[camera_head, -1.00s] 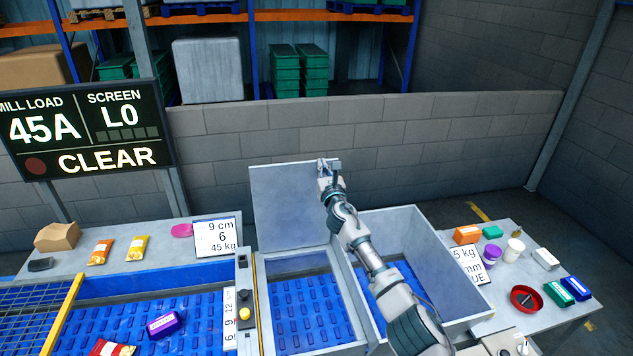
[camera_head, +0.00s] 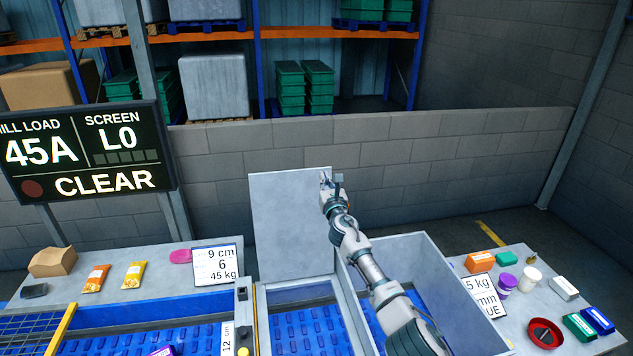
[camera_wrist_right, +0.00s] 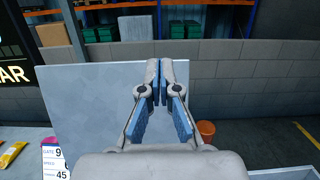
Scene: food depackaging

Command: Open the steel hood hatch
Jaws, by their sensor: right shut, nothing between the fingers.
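The steel hood hatch (camera_head: 290,225) is a flat grey panel standing upright at the back of the hopper opening, whose blue studded floor (camera_head: 307,330) shows in front of it. It also fills the middle of the right wrist view (camera_wrist_right: 90,105). My right gripper (camera_head: 332,180) is at the hatch's upper right edge in the head view. In the right wrist view its fingers (camera_wrist_right: 160,80) are shut together with nothing between them, in front of the hatch's upper part. Whether they touch the panel I cannot tell. My left gripper is not in view.
A steel bin (camera_head: 430,270) stands right of the opening. A side table at right holds boxes, cups and a red bowl (camera_head: 545,333). Snack packets (camera_head: 134,274) and a sign (camera_head: 215,265) are on the left counter. A block wall (camera_head: 440,150) runs behind.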

